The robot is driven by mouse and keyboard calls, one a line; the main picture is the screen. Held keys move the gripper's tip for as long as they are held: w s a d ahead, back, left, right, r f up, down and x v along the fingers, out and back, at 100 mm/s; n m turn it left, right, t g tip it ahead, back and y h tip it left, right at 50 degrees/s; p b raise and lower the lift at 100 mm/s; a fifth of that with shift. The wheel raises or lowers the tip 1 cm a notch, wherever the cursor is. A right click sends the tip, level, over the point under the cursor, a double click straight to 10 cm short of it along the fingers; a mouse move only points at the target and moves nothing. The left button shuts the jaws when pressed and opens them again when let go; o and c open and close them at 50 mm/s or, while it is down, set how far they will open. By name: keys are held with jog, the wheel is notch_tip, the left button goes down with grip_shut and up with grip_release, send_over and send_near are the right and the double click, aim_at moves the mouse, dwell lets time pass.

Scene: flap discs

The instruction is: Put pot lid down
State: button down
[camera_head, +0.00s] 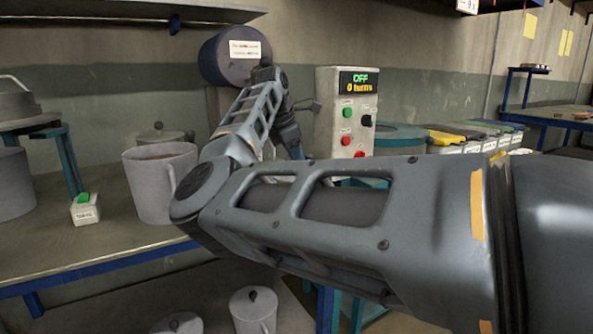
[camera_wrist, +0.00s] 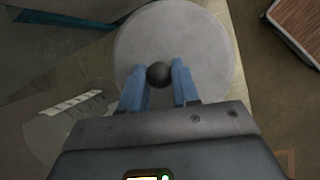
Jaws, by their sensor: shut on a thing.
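The pot lid (camera_wrist: 203,35) is a round grey disc with a dark ball knob (camera_wrist: 159,75) in the wrist view. My gripper (camera_wrist: 160,79) has its two blue fingers shut on the knob, with the lid spreading out beyond them. The lid hides what lies directly below it, so I cannot tell its height or whether it touches a surface. In the head view my arm hides the fingertips, and I cannot make out the held lid.
A grey pot (camera_head: 150,190) stands on the workbench (camera_head: 110,248), with a lidded pot (camera_head: 158,132) behind it. A small button box (camera_head: 86,210) is at left. A control box (camera_head: 344,112) reads OFF. Lidded pots (camera_head: 253,312) stand below the bench.

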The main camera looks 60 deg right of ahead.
jog(key=shift+f+b, duration=0.35)
jog(key=shift+f, duration=1.4)
jog(key=shift+f, duration=0.1)
jog(key=c, duration=0.8)
grip_release()
jog(key=p+v, duration=0.1)
jog(key=v, duration=1.1)
jog(key=shift+s, duration=0.1)
